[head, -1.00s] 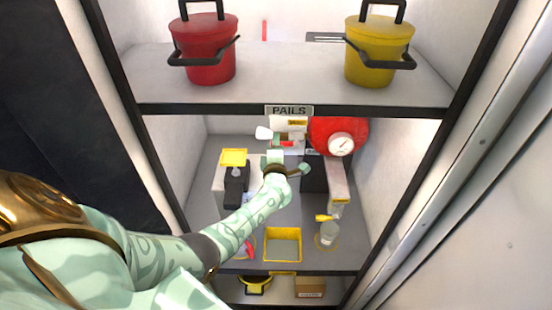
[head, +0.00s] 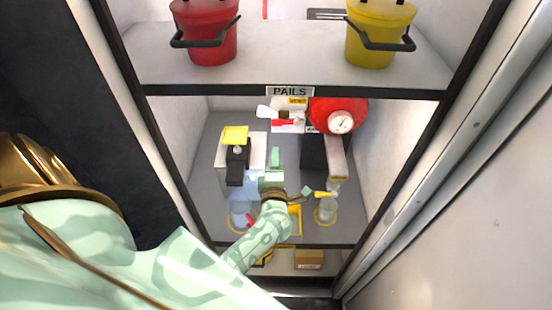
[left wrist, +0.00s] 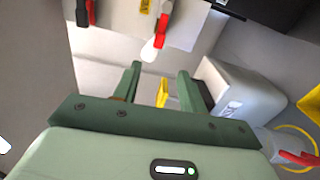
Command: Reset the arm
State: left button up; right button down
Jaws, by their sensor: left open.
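My left arm reaches in from the lower left of the head view into the lower bay of the cabinet. Its pale green left gripper (head: 290,174) hangs above the front part of the bay floor, in front of the yellow square frame (head: 295,220), which it partly covers. In the left wrist view the two dark green fingers (left wrist: 160,83) stand apart with nothing held between them. A small yellow piece (left wrist: 162,92) shows in the gap, farther off. My right gripper is not in view.
A red pail (head: 211,38) and a yellow pail (head: 375,40) stand on the shelf above. A red tank with gauge (head: 338,114) is at the back. A clear cup (head: 326,211) stands right of my gripper. A grey-white block with black part (head: 237,165) is left. Cabinet posts flank the bay.

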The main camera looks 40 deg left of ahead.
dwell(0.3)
pick_arm(q)
jog(key=s+d+f+m+h+b, duration=0.2)
jog(key=d+f+m+h, duration=0.65)
jog(key=f+m, duration=0.55)
jog(key=s+d+f+m+g+h+b, duration=0.25)
jog(key=s+f+m+g, duration=0.4)
jog(key=f, duration=0.65)
jog(key=s+a+f+m+g+b, duration=0.1)
jog(key=s+f+m+g+b, duration=0.1)
jog(key=s+f, duration=0.4)
jog(key=s+a+f+m+g+b, duration=0.2)
jog(key=s+f, duration=0.5)
jog(key=s, duration=1)
jog(key=s+a+f+m+g+y+b, duration=0.1)
jog(key=s+a+f+m+g+b, duration=0.1)
jog(key=s+f, duration=0.5)
jog(key=s+m+g, duration=0.1)
jog(key=s+m, duration=0.1)
jog(key=s, duration=0.3)
jog(key=shift+s+g, duration=0.2)
jog(key=shift+g, duration=0.15)
